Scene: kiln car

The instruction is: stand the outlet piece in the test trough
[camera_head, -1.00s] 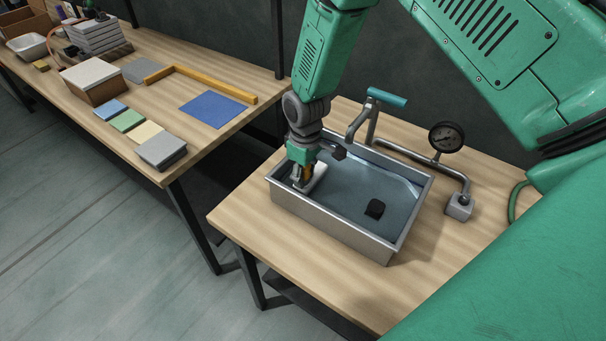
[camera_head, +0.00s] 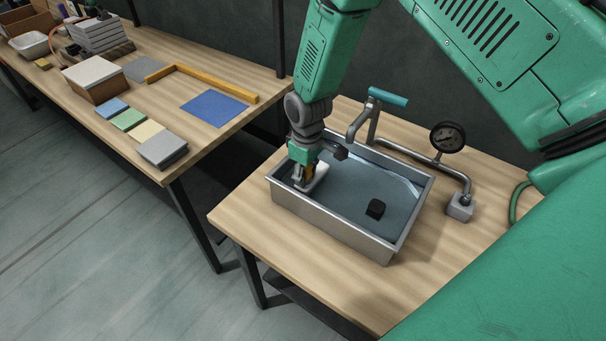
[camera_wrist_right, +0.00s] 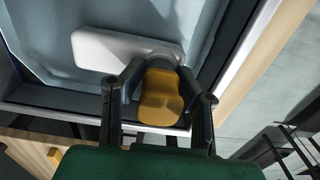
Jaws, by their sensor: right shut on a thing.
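The test trough (camera_head: 330,228) is a grey metal basin with blue-grey water or lining inside. My right gripper (camera_head: 302,180) points down inside the trough's left end and is shut on a yellow-orange piece (camera_wrist_right: 160,98), seen between its fingers in the right wrist view. A white, rounded block (camera_head: 319,176) sits right against it, low in the trough; it also shows in the right wrist view (camera_wrist_right: 112,48). I cannot tell whether the white and yellow parts are one outlet piece, or whether it touches the floor. My left gripper is not in view.
A small black block (camera_head: 376,208) is in the trough's right half. The left table holds a blue sheet (camera_head: 218,108), colour tiles and boxes. The trough's middle is clear.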

